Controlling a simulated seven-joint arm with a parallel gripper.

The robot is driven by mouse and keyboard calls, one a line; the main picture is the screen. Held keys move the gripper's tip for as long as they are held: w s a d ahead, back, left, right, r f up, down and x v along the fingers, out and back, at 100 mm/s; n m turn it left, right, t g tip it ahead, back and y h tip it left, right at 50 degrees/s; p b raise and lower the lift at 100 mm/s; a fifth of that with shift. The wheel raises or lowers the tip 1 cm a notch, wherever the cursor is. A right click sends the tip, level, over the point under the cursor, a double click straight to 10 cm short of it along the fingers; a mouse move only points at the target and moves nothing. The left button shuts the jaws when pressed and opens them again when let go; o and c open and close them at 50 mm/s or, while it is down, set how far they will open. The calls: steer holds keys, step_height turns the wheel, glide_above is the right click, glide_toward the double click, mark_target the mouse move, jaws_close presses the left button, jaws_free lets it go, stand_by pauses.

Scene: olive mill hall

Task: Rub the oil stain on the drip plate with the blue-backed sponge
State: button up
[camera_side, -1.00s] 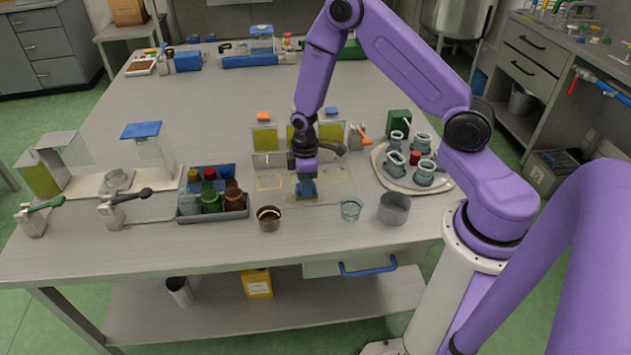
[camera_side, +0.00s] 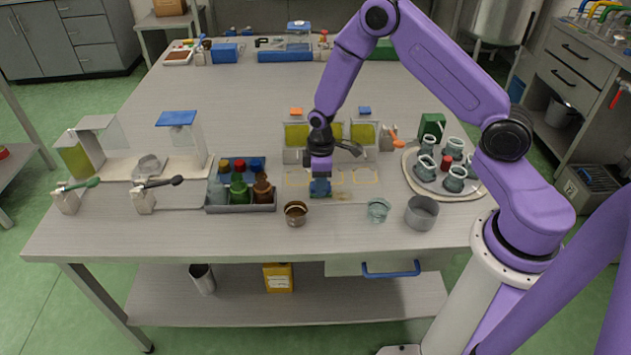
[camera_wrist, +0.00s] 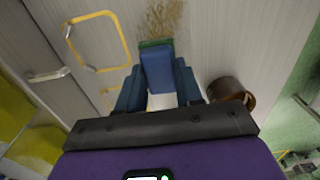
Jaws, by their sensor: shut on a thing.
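My gripper (camera_wrist: 160,95) is shut on the blue-backed sponge (camera_wrist: 157,70). In the wrist view the sponge's blue back faces me and a green edge shows at its far end. In the side view the sponge (camera_side: 320,188) is held low under the jaws, over the work surface; whether it touches the surface is unclear. The oil stain (camera_wrist: 163,16) is a brown, speckled patch just beyond the sponge in the wrist view. In the side view the stain (camera_side: 344,195) lies just right of the sponge. The drip plate's outline is hard to make out.
A brown cup (camera_side: 296,214) stands close in front of my gripper. A bottle tray (camera_side: 240,208) is to the left. A glass (camera_side: 378,210), a metal pot (camera_side: 421,213) and a round tray (camera_side: 410,172) with jugs are to the right. Yellow-filled containers (camera_side: 297,135) stand behind.

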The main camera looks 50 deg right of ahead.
steer(key=shift+s+d, duration=3.2)
steer(key=shift+s, duration=0.1)
steer(key=shift+s+a, duration=0.2)
steer(key=shift+w+a, duration=4.1)
steer(key=shift+w, duration=0.05)
steer(key=shift+s+d, duration=4.15)
step_height(320, 180, up, 8)
steer(key=shift+r, duration=0.1)
